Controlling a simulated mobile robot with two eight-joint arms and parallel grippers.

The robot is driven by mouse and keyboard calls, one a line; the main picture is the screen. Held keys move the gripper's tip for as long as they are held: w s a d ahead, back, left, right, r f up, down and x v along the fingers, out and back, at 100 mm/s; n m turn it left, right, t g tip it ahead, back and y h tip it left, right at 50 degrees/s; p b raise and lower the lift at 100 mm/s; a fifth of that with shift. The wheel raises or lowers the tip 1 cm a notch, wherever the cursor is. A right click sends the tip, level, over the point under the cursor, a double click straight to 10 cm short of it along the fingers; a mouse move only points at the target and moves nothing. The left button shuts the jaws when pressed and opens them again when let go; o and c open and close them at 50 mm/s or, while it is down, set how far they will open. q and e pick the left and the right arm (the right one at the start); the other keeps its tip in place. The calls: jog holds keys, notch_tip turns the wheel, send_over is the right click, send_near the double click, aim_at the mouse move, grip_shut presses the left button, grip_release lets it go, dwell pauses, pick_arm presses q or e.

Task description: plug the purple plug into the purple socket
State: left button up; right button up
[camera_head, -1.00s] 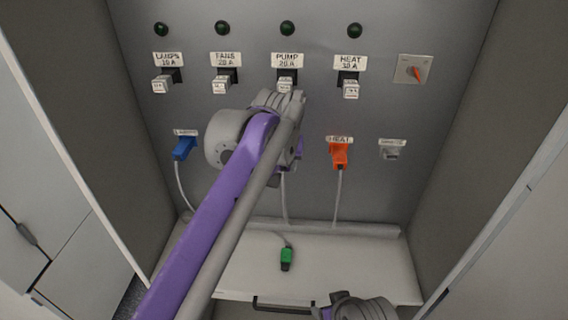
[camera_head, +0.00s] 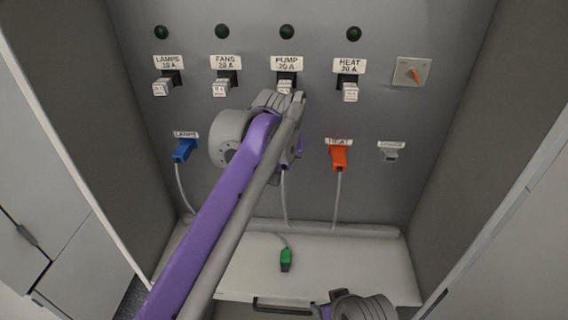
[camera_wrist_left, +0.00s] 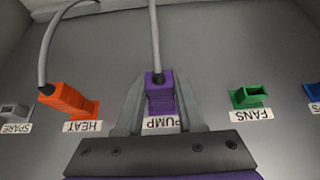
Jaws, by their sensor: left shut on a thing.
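The purple plug (camera_wrist_left: 160,97) is between the two fingers of my left gripper (camera_wrist_left: 158,84), which is shut on it. Its grey cable runs up out of the left wrist view. The plug sits against the panel beside the PUMP label and covers the purple socket, so I cannot tell how deep it is in. In the head view my left arm hides most of the plug and fingers; the cable (camera_head: 285,200) hangs down below them. Part of my right wrist shows at the bottom edge of the head view, its fingers out of frame.
A blue plug (camera_head: 184,151) and an orange plug (camera_head: 339,158) are in their sockets on either side. The FANS socket (camera_wrist_left: 249,96) is green and empty. A green plug (camera_head: 286,259) lies on the shelf (camera_head: 370,270). A grey SPARE socket (camera_head: 390,154) is at the right.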

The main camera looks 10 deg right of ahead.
pick_arm(q)
jog(key=shift+w, duration=0.2)
jog(key=o, duration=1.1)
jog(key=shift+c, duration=0.2)
jog(key=shift+s, duration=0.1)
jog(key=v, duration=1)
jog(key=s+a+f+n, duration=0.1)
jog(key=s+a+f, duration=0.2)
jog(key=a+f, duration=0.45)
jog(key=s+a+f+n, duration=0.1)
jog(key=s+a+f, duration=0.25)
jog(key=a, duration=0.75)
jog(key=s+a+f+y, duration=0.1)
jog(key=s+a+f, duration=0.4)
jog(key=s+f, duration=0.2)
jog(key=s+a+f+n, duration=0.1)
jog(key=s+a+f, duration=0.5)
jog(key=f, duration=0.5)
jog(key=shift+s+n+y+p, duration=0.3)
jog(key=shift+s+y+p, duration=0.1)
jog(key=shift+s, duration=0.1)
